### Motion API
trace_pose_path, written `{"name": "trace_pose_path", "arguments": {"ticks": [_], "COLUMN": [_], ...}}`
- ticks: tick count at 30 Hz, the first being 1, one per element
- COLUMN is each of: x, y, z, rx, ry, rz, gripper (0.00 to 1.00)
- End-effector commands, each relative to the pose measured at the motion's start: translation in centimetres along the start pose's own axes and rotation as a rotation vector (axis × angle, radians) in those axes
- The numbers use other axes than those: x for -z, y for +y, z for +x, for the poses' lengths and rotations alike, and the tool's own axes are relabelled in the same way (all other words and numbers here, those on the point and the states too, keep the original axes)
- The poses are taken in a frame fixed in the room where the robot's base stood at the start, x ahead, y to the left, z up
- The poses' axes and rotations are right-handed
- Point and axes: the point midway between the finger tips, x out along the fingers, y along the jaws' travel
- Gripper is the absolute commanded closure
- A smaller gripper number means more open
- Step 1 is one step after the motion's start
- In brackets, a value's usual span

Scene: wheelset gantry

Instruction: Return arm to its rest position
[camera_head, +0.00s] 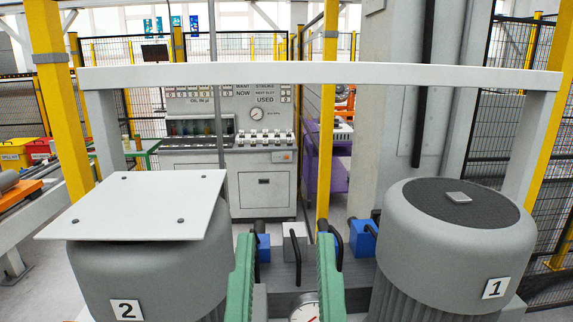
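No part of my arm or gripper can be made out in the head view. A grey cylindrical motor housing marked 2 (150,275) stands at the lower left, with a flat white plate (135,203) with dark bolts at its corners on its top. A second housing marked 1 (455,250) stands at the right. Its dark round top (425,197) is uncovered except for a small grey piece (458,197).
Two green uprights (330,285) flank a dial gauge (305,312) between the housings. A pale crossbar (320,73) spans above. Behind stand a grey control cabinet (262,190), yellow posts (327,110) and black mesh fencing (500,110). Blue blocks (362,238) sit behind the gauge.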

Motion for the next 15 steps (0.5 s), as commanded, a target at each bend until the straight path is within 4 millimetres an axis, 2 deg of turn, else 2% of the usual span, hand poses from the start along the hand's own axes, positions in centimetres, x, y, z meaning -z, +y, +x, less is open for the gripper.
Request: {"name": "trace_pose_path", "arguments": {"ticks": [1, 6, 10, 12, 15], "x": [4.5, 11.7, 16.3, 18.0, 19.4], "y": [-0.1, -0.3, -0.4, -0.5, -0.5], "z": [3.2, 8.2, 11.4, 12.7, 13.7], "rx": [0.001, 0.005, 0.008, 0.009, 0.01], "ry": [-0.001, -0.003, -0.004, -0.005, -0.005], "rz": [0.001, 0.005, 0.008, 0.01, 0.011], "gripper": [0.6, 0.6, 0.6, 0.6, 0.6]}}
